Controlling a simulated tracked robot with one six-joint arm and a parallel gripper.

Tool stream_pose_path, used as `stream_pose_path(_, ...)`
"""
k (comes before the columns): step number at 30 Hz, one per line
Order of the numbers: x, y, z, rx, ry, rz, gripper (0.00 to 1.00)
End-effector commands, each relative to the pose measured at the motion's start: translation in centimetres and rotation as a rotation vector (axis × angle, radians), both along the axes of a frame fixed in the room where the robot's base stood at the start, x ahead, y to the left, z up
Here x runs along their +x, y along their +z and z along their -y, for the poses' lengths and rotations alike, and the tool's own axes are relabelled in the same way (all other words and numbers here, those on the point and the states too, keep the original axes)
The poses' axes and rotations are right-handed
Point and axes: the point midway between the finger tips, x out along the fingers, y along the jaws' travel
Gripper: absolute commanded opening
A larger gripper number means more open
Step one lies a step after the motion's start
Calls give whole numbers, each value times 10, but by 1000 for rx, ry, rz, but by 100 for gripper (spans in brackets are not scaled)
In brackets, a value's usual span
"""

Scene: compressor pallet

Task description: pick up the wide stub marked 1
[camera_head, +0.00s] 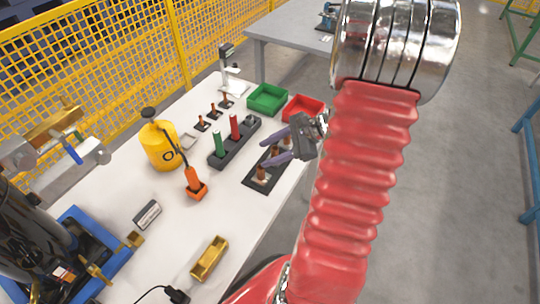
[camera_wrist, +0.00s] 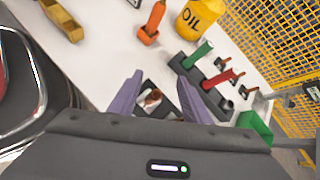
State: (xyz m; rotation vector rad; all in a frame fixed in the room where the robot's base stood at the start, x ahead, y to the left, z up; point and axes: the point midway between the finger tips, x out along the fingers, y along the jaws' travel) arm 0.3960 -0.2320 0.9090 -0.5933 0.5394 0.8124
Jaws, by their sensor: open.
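Copper-coloured stubs stand on a dark plate (camera_head: 251,182) on the white table. The nearest stub (camera_head: 262,173) shows clear of my gripper, and the ones behind it are partly covered. No number is readable, so I cannot tell which is the wide stub marked 1. My gripper (camera_head: 267,150) is over this plate with its two purple fingers apart. In the wrist view, a copper stub (camera_wrist: 152,98) and a pale patch show between the open fingers, apart from both. The gripper body hides the near part of the plate.
A dark rack (camera_head: 223,158) with green and red handles stands beside the plate. Several smaller stubs (camera_head: 213,111) are behind it. A red bin (camera_head: 303,108) and a green bin (camera_head: 267,98) stand at the far end. A yellow oil can (camera_head: 160,146) is at left.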

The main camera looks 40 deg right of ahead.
Motion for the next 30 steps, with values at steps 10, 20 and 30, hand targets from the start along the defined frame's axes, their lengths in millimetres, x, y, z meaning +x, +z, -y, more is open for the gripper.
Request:
stream_pose_path(10, -26, -60, 99, 288, -450, 4, 44)
stream_pose_path(20, -39, -78, 129, 372, -589, 18, 44)
stream_pose_path(30, -35, -81, 126, 371, -584, 17, 44)
